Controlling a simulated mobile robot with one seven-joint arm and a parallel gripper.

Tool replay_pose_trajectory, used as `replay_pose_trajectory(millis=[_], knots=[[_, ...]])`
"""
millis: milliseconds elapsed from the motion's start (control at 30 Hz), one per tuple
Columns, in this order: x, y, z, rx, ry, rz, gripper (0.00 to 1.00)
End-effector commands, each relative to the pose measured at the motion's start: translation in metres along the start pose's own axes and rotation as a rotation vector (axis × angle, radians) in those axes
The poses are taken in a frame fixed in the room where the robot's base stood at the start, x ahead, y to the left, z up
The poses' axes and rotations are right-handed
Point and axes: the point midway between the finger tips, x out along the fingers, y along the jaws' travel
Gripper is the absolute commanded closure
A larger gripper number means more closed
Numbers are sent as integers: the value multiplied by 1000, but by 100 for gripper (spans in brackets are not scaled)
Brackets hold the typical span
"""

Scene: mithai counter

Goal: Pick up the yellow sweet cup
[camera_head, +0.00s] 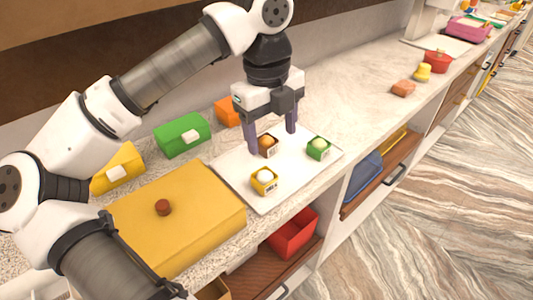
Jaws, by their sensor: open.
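The yellow sweet cup (264,181) is a small yellow cup with a pale round sweet on top. It sits upright near the front left of a white tray (297,190). A brown sweet cup (268,146) and a green sweet cup (318,148) stand behind it on the same tray. My gripper (271,142) points down over the back of the tray, open. Its two fingers are on either side of the brown cup in the picture. I cannot tell whether they touch it. The gripper is behind the yellow cup and apart from it.
A large yellow box (205,205) with a brown knob lies just left of the tray. Green (182,134), orange (228,111) and yellow boxes (118,169) line the back. The counter right of the tray is clear up to an orange-brown block (403,88). Open drawers (385,172) jut out below.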

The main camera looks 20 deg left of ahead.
Motion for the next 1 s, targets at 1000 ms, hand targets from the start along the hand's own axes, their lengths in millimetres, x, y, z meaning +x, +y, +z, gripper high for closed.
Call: replay_pose_trajectory(millis=[1000], knots=[[114,18,14,-69,-27,65,33]])
